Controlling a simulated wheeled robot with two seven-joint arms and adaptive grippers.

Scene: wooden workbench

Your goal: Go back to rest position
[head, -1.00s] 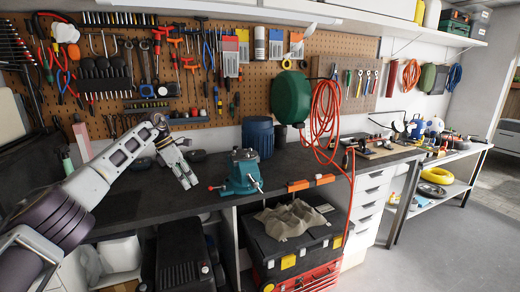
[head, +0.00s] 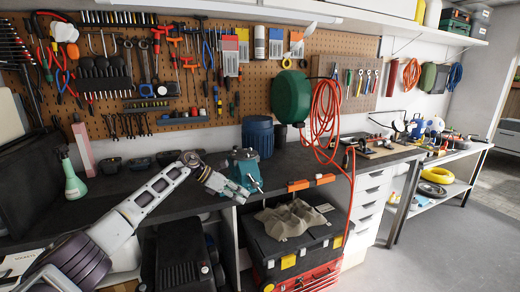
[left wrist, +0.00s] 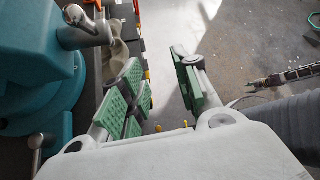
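My left gripper (head: 238,190) is at the front edge of the workbench (head: 130,190), just beside and in front of the teal vise (head: 249,166). In the left wrist view its two green-padded fingers (left wrist: 158,92) stand apart with nothing held between them. The vise fills the left of that view (left wrist: 35,70), close to the fingers; I cannot tell whether they touch. My left arm reaches in from the lower left of the head view.
A green spray bottle (head: 73,178) stands at the left of the bench. A blue bin (head: 258,136) is behind the vise. A black toolbox (head: 290,244) with a cloth (head: 289,217) on it sits below the bench. Grey floor (head: 440,250) is clear at the right.

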